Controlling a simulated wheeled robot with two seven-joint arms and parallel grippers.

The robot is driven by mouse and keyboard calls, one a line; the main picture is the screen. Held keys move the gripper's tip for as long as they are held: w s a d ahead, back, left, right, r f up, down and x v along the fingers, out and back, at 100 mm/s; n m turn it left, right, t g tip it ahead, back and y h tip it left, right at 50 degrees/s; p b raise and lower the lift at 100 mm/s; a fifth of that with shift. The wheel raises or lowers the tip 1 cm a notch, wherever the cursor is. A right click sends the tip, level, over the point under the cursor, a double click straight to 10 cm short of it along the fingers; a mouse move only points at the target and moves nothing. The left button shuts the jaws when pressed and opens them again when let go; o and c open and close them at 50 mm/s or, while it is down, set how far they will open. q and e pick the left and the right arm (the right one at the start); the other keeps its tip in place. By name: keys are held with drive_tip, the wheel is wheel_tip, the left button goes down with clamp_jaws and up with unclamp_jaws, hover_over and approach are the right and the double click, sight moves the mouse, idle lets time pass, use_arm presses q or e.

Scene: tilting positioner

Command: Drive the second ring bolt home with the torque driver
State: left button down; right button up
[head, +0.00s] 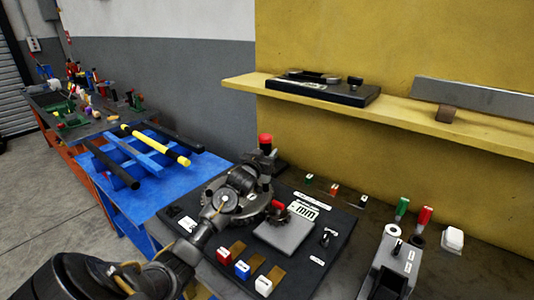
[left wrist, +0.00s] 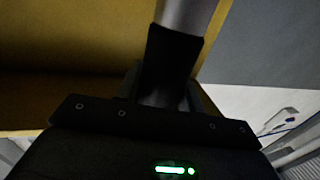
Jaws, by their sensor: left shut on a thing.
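My left gripper (head: 262,158) is at the back left of the black fixture board, shut on an upright tool with a red cap (head: 265,139), which looks like the torque driver. In the left wrist view, which is upside down, its black grip (left wrist: 165,62) and grey shaft (left wrist: 186,14) run away from the jaws. The round grey positioner (head: 253,214) lies below and is partly covered by my arm. The tool's tip and the ring bolts are hidden or too small to make out, so I cannot tell contact. My right gripper is out of view.
The black board (head: 336,225) carries a grey square plate (head: 285,236) and coloured blocks (head: 242,269). A grey holder (head: 389,268) and green and red handled tools (head: 425,216) stand right. A yellow shelf (head: 390,112) juts out behind. A blue table (head: 125,193) with bars is left.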

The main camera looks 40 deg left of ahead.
sight(266, 139)
use_arm(q)
drive_tip(key=shift+d+f, duration=0.1)
drive_tip(key=shift+f, duration=0.3)
idle(1.2)
wheel_tip(266, 139, up, 2)
drive_tip(key=shift+r+p, duration=0.25)
drive_tip(key=shift+p, duration=1)
wheel_tip(266, 139, up, 4)
drive_tip(key=p, duration=0.3)
drive_tip(key=shift+p, duration=0.3)
drive_tip(key=shift+a, duration=0.2)
